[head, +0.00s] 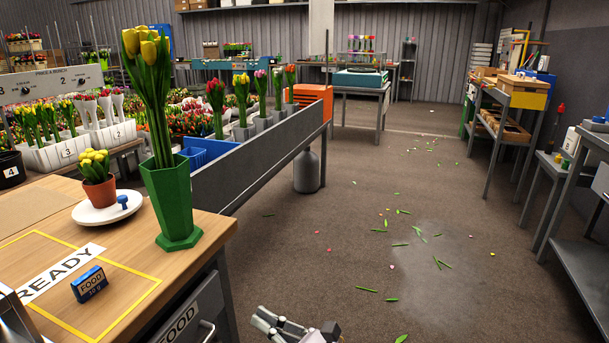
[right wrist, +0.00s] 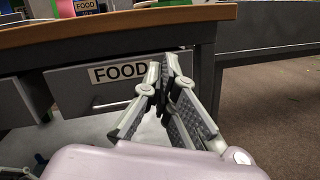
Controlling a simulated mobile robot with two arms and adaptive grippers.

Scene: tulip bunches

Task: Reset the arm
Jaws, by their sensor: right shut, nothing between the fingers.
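My right gripper (head: 266,320) shows at the bottom edge of the head view, in front of the workbench and to the right of its drawer. In the right wrist view its two fingers (right wrist: 168,68) meet at the tips, shut with nothing between them. Behind them is the grey drawer front (right wrist: 75,85) with a FOOD label and a handle. The gripper looks apart from the drawer. The same drawer label (head: 178,324) shows in the head view.
The floor (head: 345,240) to the right is open, with scattered leaves and petals.

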